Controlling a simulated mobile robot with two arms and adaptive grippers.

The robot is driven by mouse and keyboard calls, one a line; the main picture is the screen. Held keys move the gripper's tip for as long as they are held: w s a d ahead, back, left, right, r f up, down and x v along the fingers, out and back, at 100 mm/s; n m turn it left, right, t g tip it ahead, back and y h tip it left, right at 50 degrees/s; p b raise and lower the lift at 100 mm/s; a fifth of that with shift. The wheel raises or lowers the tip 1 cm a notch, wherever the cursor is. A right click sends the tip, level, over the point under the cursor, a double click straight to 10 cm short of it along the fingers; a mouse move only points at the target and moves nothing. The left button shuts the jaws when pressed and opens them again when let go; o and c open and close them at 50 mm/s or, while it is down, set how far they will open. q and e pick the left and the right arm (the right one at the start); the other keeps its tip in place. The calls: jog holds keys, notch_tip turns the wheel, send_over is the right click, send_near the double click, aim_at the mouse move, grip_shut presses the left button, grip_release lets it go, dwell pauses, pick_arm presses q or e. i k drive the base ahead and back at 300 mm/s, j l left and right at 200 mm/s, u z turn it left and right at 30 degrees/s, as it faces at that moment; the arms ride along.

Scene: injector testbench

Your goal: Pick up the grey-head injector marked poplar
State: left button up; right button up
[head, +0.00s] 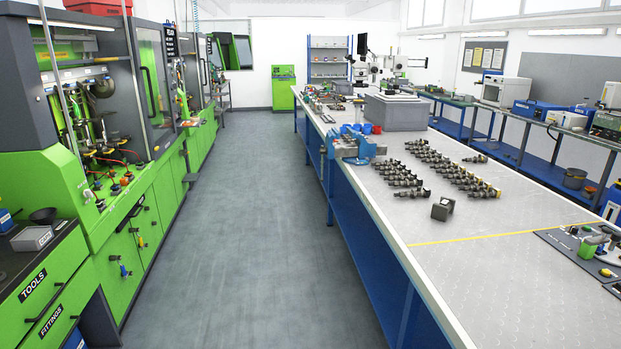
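Several injectors lie in two rows on the grey top of the long workbench (520,275) to the right of the aisle. The left row (399,178) has dark bodies. The right row (468,181) has darker bodies with some brass-coloured parts at its near end. A separate injector (476,159) lies to the right near the far end of the rows. Head colours and markings are too small to read, so I cannot tell which one is marked poplar. Neither of my grippers is in view.
A dark block (442,208) sits near the rows' near end. A blue vise (355,147) is at the bench's left edge, with a grey bin (396,112) behind. Green test machines (110,240) line the left. The aisle floor (250,220) is clear.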

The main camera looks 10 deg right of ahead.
aim_at(444, 159)
jog(key=i, duration=2.4)
jog(key=i+j+z, duration=0.1)
jog(key=i+z, duration=0.3)
jog(key=i+j+z, duration=0.25)
jog(key=i+z, duration=0.15)
jog(key=i, duration=0.15)
jog(key=i+j+z, duration=0.4)
jog(key=i+l, duration=0.05)
